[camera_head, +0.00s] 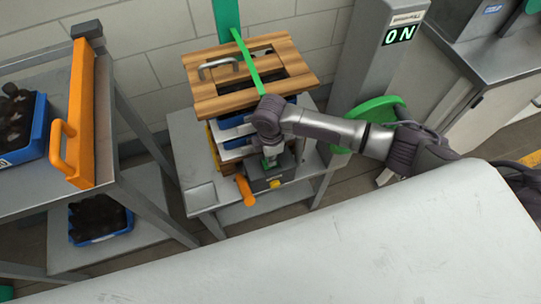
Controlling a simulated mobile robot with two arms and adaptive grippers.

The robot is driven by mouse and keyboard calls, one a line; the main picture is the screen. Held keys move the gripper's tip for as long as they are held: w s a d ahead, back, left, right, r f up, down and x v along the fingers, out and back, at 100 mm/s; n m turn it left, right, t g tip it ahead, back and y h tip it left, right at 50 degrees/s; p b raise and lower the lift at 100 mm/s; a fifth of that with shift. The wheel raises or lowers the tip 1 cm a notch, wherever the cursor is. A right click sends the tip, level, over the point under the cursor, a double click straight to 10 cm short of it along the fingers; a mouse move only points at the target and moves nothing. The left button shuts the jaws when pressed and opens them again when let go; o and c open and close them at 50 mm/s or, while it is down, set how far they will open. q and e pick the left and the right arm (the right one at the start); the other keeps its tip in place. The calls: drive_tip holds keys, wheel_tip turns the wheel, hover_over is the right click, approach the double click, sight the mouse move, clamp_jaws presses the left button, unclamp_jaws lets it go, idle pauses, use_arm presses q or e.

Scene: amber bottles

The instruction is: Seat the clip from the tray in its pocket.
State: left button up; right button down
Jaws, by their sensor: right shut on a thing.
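My right gripper (269,157) points down over a dark grey block (258,184) at the front of a small grey table. I cannot tell whether the clip touches the block; the pocket is hidden under the gripper. A shallow grey tray (201,196) on the table's front left corner looks empty. My left gripper is not in view.
Behind stands a stack under a wooden lid (215,102) with a green strap (246,60). A shelf with blue bins of dark bottles (40,125) is left; a pale worktop (370,240) fills the foreground.

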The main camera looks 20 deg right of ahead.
drive_tip(key=shift+f, duration=0.3)
